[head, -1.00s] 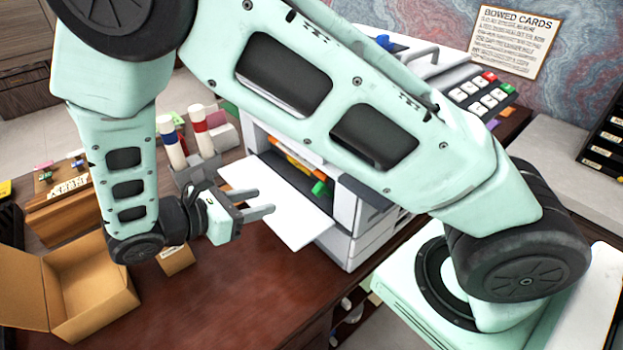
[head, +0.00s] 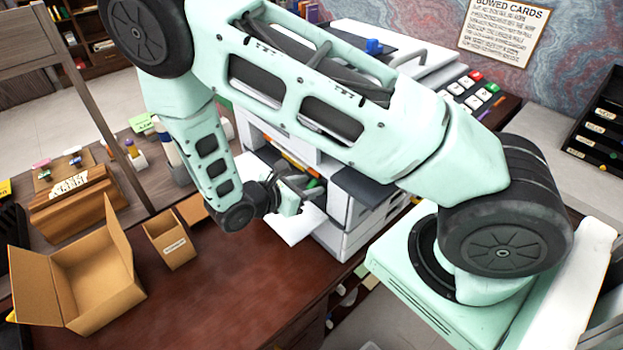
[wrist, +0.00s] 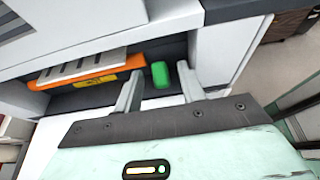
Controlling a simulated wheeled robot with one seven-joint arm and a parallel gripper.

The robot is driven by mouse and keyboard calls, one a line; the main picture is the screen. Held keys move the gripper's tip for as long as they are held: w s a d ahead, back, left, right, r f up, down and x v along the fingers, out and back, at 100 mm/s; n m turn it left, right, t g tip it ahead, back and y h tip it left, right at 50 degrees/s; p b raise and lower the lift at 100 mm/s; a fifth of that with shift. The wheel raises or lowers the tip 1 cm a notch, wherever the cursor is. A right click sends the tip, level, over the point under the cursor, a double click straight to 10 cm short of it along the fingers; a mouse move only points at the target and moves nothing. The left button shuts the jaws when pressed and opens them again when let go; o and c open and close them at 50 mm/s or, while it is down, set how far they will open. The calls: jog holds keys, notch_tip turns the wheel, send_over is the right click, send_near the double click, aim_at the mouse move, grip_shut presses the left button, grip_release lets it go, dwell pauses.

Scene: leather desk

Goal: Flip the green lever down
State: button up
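The green lever (wrist: 161,75) is a rounded green tab inside the printer's open bay, beside an orange part (wrist: 85,72) with a yellow label. In the head view the green lever (head: 313,184) is small and partly covered by my gripper. My gripper (wrist: 158,82) is open, and its two pale fingers stand on either side of the green lever in the wrist view. I cannot tell whether either finger touches it. In the head view my gripper (head: 312,187) is at the mouth of the bay.
The white printer (head: 350,225) has a flat white flap (head: 292,232) folded out below the bay. An open cardboard box (head: 95,290) and a small labelled box (head: 170,240) stand on the desk to the left. The front of the brown desk (head: 225,290) is clear.

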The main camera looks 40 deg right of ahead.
jog(key=shift+x, duration=1)
jog(key=shift+a, duration=0.1)
grip_shut()
jog(key=shift+a+f+h+b, duration=0.25)
jog(key=shift+f+h+b, duration=0.35)
jog(key=shift+b, duration=0.4)
jog(key=shift+a+f+h+b, duration=0.2)
jog(key=shift+a+h+b, duration=0.15)
jog(key=shift+h+b, duration=0.6)
jog(key=shift+r, duration=0.1)
